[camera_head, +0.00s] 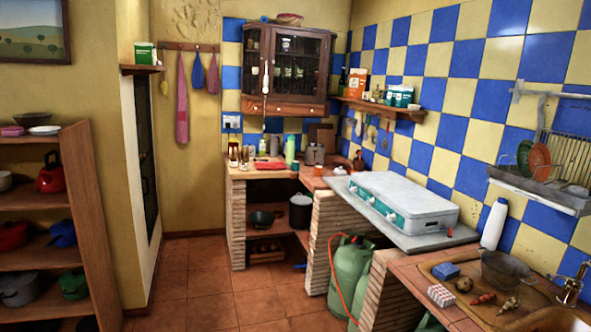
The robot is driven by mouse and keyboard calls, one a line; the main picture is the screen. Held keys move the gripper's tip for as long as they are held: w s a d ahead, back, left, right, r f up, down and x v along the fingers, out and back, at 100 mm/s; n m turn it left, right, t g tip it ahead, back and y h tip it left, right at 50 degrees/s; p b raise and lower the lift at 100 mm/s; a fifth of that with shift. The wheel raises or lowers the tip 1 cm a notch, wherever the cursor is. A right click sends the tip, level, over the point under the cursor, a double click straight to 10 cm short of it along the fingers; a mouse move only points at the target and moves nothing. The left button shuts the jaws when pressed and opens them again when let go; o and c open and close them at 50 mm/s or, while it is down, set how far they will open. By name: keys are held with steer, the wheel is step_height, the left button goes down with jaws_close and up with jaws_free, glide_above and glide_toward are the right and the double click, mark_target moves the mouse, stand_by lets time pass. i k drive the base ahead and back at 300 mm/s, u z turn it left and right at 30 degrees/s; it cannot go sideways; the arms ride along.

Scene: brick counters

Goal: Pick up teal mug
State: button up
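I cannot make out a clear teal mug in this view. A tall teal-green cylinder (290,151) stands upright on the far corner counter (250,173); it is too small to tell whether it has a handle. My gripper is not in view.
A brick counter with a white and teal stove (405,203) runs along the right. Green gas cylinders (350,272) stand below it. A wooden shelf unit (92,215) with pots is at left. The tiled floor (205,275) between is clear.

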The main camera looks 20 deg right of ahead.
mark_target(296, 164)
steer(key=z, duration=0.2)
steer(key=i, duration=0.65)
steer(key=z, duration=0.45)
steer(key=i, duration=2.7)
steer(key=u, duration=0.45)
steer(key=i, duration=0.65)
steer(key=u, duration=0.2)
